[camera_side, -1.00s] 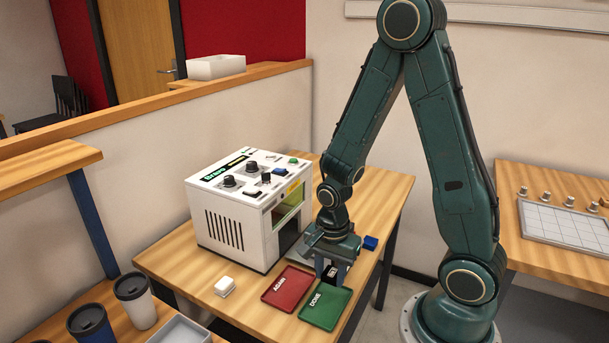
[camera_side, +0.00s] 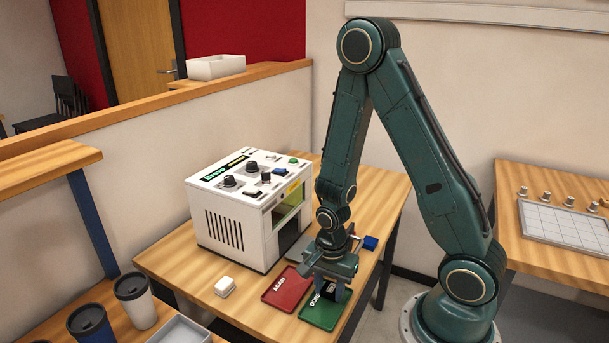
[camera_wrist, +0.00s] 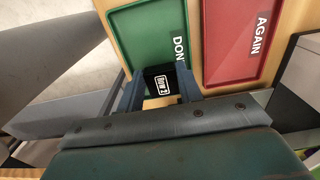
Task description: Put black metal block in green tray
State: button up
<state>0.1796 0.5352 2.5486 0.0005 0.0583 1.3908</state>
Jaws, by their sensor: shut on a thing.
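The green tray (camera_side: 322,318), lettered "DONE", lies flat near the table's front edge; in the wrist view its green floor (camera_wrist: 149,40) fills the upper middle. My gripper (camera_side: 330,291) is low over the tray's back part in the side view, fingers pointing down. It is shut on the black metal block (camera_side: 328,289), which shows dark between the fingers. In the wrist view the block (camera_wrist: 152,72) carries a white marking and sits between my two blue fingers (camera_wrist: 160,88), by the tray's near edge. Whether the block touches the tray floor cannot be told.
The red "AGAIN" tray (camera_side: 285,291) lies beside the green tray. The white marking machine (camera_side: 230,232) stands behind at left. A small white block (camera_side: 225,287) and a blue block (camera_side: 370,243) lie on the wooden table.

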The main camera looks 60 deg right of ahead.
aim_at(329, 292)
jog(key=shift+f, duration=0.35)
jog(key=shift+f, duration=0.1)
jog(key=o, duration=0.7)
jog(key=shift+o, duration=0.2)
jog(key=shift+r, duration=0.2)
notch_tip(329, 292, up, 12)
dwell(0.7)
dwell(0.4)
